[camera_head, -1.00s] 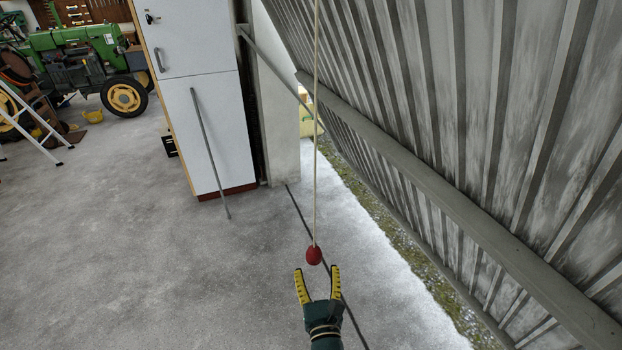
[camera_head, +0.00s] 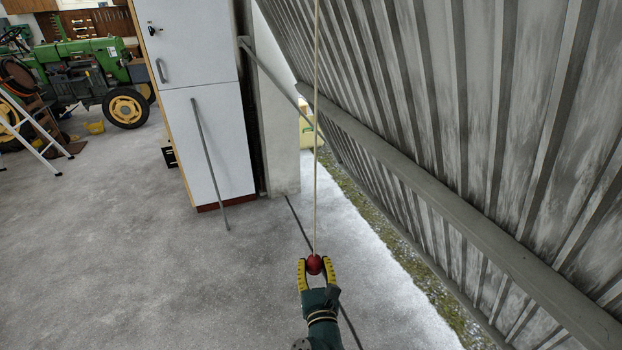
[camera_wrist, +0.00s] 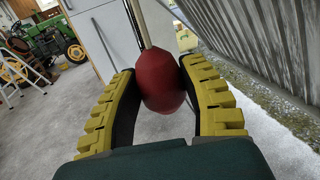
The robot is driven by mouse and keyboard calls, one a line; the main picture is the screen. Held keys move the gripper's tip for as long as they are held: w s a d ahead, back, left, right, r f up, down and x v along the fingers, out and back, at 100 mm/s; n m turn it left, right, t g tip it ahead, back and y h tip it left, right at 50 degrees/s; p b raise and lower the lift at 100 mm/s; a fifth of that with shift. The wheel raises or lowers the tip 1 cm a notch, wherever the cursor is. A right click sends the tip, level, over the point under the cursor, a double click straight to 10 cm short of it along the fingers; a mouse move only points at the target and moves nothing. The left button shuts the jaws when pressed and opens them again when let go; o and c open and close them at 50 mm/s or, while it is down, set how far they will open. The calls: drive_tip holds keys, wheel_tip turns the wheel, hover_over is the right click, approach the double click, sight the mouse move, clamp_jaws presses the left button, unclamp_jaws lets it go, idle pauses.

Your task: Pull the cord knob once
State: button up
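The red cord knob (camera_head: 314,264) hangs at the lower end of a pale, straight cord (camera_head: 315,150) that runs up out of view. My gripper (camera_head: 314,263) has its yellow-edged fingers on both sides of the knob. In the wrist view the knob (camera_wrist: 163,82) sits between the dark finger pads, which appear to press on its left and right sides. My gripper (camera_wrist: 160,75) looks shut on the knob. The cord rises from the knob's top.
A large corrugated metal door (camera_head: 480,130) slopes along the right. A white cabinet (camera_head: 205,130) stands behind to the left, with a thin grey rod (camera_head: 210,165) in front. A green tractor (camera_head: 85,75) and a ladder (camera_head: 30,135) are at far left.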

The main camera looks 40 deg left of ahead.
drive_tip(key=shift+c, duration=1.4)
wheel_tip(320, 180, down, 5)
drive_tip(key=b, duration=0.4)
wheel_tip(320, 180, up, 5)
drive_tip(key=p, duration=0.5)
drive_tip(key=shift+s+p, duration=0.1)
drive_tip(key=shift+p, duration=0.2)
drive_tip(key=shift+f+b, duration=0.25)
drive_tip(key=shift+b, duration=0.05)
drive_tip(key=o, duration=1.2)
drive_tip(key=shift+o, duration=0.2)
